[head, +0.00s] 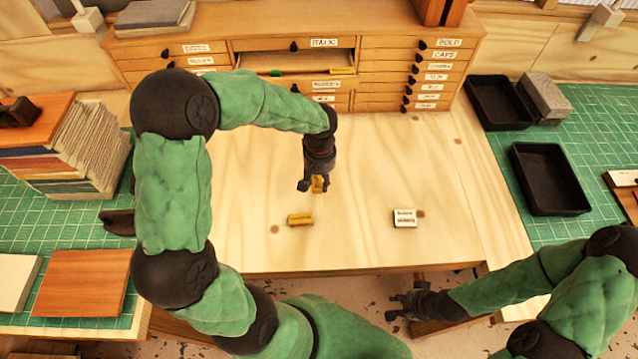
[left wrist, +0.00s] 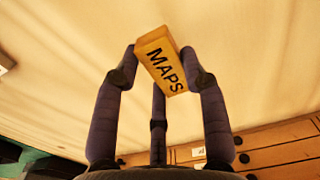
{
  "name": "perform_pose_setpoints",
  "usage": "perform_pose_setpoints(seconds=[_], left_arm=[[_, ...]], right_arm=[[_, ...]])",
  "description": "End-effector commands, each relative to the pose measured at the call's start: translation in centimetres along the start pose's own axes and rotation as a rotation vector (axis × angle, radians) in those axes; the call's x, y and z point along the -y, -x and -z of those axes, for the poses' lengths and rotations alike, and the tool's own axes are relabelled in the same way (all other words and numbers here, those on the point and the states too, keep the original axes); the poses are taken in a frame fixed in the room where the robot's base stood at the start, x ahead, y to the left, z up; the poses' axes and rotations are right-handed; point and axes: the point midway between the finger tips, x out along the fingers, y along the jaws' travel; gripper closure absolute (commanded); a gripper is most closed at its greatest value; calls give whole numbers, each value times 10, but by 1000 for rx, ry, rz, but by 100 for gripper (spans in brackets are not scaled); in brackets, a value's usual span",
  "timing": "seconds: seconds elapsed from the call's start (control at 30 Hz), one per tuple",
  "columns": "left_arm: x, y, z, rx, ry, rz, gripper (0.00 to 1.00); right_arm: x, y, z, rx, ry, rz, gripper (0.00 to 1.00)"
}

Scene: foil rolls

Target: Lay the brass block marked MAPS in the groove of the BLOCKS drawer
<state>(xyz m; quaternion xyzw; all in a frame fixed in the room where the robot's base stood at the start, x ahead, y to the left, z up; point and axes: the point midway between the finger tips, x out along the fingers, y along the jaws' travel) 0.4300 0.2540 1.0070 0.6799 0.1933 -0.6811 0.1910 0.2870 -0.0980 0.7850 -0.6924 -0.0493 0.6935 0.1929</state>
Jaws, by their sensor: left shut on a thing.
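The brass block marked MAPS (left wrist: 161,62) is pinched between the fingers of my left gripper (left wrist: 160,72); its lettering faces the wrist camera. In the head view my left gripper (head: 314,186) holds this block (head: 318,183) above the wooden table, and its exact height is unclear. The BLOCKS drawer (head: 326,85) is pulled open in the middle of the cabinet, beyond the gripper. A green item (head: 276,72) and a brass piece (head: 342,71) lie inside it; the groove is too small to make out. My right gripper (head: 396,307) is empty near the table's front edge, its fingers apart.
The drawer cabinet (head: 400,28) stands at the back. The table's right part is clear.

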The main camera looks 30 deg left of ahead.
Motion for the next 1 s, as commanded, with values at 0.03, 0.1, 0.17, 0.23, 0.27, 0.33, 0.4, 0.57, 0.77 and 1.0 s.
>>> perform_pose_setpoints(seconds=[0.03, 0.1, 0.17, 0.23, 0.27, 0.33, 0.4, 0.57, 0.77, 1.0], left_arm=[[0, -2, 2, -1, 1, 0, 100], [1, -8, 7, -1, 0, 0, 100], [1, -16, 8, 0, -1, 1, 100], [1, -27, 7, 1, 0, 1, 100], [1, -31, 7, 1, 0, 0, 100], [1, -38, 7, 0, -1, 0, 100], [1, -39, 8, -2, -1, -1, 100], [1, -38, 8, -2, -1, -1, 100], [1, -43, 7, 0, -1, 0, 55], [1, -42, 7, 0, -1, 0, 34]], right_arm=[[0, 0, 0, 0, 0, 0, 70], [0, -1, 0, 0, 0, 0, 70], [-1, -3, 0, 0, 0, 0, 70], [-2, -5, 0, 0, 0, 0, 70], [-2, -5, 0, 0, 0, 0, 70], [-2, -6, 0, 0, 0, 0, 70], [-2, -6, 0, 0, 0, 0, 70], [-2, -6, 0, 0, 0, 0, 70], [-3, -10, 0, 0, 0, 0, 70], [-3, -8, 0, 0, 0, 0, 70]])
